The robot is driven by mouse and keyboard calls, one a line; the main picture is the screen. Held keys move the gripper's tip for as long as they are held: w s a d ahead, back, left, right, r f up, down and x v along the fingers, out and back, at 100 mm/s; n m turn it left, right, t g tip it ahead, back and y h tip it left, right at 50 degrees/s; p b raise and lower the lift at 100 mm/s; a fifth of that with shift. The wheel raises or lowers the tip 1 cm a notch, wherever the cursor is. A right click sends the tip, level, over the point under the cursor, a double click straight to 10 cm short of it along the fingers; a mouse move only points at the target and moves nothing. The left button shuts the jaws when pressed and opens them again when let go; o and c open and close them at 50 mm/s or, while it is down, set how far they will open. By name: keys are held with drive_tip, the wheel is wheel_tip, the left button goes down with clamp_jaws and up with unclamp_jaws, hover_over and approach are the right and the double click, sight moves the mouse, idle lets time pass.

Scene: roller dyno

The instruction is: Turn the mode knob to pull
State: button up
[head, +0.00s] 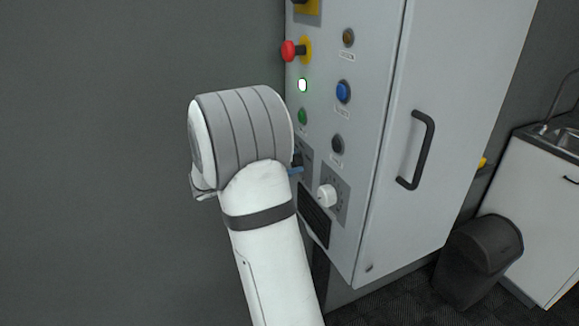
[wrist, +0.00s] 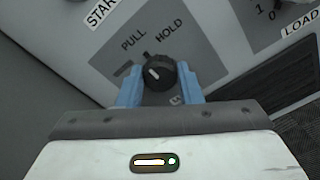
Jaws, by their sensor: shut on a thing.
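The mode knob (wrist: 160,72) is black and round with a short white mark, on a grey plate (wrist: 105,62) with the words PULL and HOLD above it. The white mark lies on the knob's left part and slants toward the upper left, roughly to the PULL side. My gripper (wrist: 159,82) has one blue finger on each side of the knob and is shut on it. In the head view my gripper (head: 295,170) is at the cabinet's lower left, mostly hidden behind my wrist, which also covers most of the knob.
The grey cabinet (head: 385,165) carries a red emergency button (head: 290,51), a lit white lamp (head: 303,86), a blue button (head: 343,92) and a white load dial (head: 327,195) close right of my gripper. A black vent (head: 314,214) is below. A bin (head: 478,258) stands right.

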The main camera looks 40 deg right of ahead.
drive_tip(key=shift+f, duration=0.1)
idle(0.4)
drive_tip(key=o, duration=0.8)
drive_tip(key=shift+w+a, duration=0.1)
drive_tip(key=shift+a, duration=0.1)
drive_tip(key=shift+o, duration=0.8)
drive_tip(key=shift+d, duration=0.1)
drive_tip(key=v, duration=0.7)
drive_tip(key=shift+w+a+b, duration=0.15)
drive_tip(key=shift+a+b, duration=0.2)
drive_tip(key=shift+b, duration=0.1)
